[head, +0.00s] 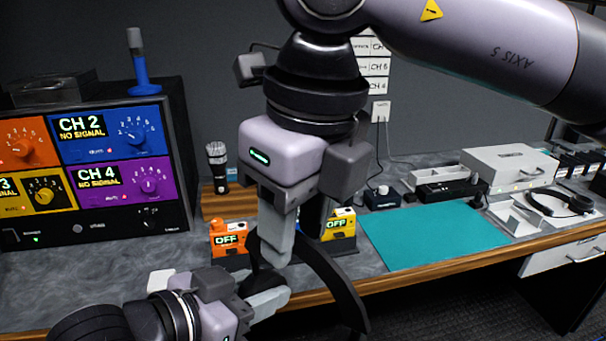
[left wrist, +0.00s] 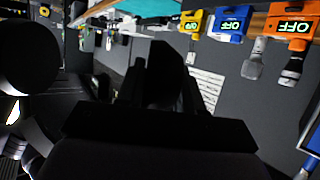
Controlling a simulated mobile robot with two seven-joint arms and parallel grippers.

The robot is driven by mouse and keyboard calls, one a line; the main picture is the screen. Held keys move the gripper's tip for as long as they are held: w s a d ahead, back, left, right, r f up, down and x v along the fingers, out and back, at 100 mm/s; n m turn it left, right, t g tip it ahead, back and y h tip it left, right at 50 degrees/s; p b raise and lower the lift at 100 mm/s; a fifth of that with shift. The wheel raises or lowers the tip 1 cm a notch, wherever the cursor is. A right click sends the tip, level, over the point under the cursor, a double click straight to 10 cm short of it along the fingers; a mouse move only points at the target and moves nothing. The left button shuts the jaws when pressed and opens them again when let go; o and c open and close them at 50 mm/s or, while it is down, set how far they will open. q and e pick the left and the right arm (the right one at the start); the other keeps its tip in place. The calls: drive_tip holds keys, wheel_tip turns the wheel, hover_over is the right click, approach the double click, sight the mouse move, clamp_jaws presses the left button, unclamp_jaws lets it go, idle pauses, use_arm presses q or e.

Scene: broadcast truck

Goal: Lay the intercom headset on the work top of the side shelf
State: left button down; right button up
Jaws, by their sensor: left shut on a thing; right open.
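My left gripper (head: 274,287) is shut on a dark curved band (head: 338,283), which looks like the intercom headset's headband. The band arcs down to the right in front of the counter edge, and its far parts are hidden. In the left wrist view a dark piece (left wrist: 166,76) stands between the fingers. My right gripper (head: 291,242) points down from above, open, its fingers close to the band's upper end; I cannot tell whether they touch it. A black headset (head: 566,204) also lies at the right of the counter. I cannot make out the side shelf.
A monitor rack (head: 92,225) stands at the left. Orange (head: 228,240) and yellow (head: 341,222) "OFF" boxes sit behind the grippers, with a microphone (head: 217,165) beyond. A teal mat (head: 437,236) lies clear. A white case (head: 510,166) stands at the back right.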

drive_tip(key=shift+w+a+f, duration=0.1)
drive_tip(key=shift+a+f, duration=0.05)
drive_tip(key=shift+f, duration=0.95)
drive_tip(key=shift+w+a+f, duration=0.1)
drive_tip(key=shift+f, duration=1)
clamp_jaws()
use_arm(q)
drive_tip(key=c, duration=0.6)
unclamp_jaws()
drive_tip(key=shift+c, duration=0.2)
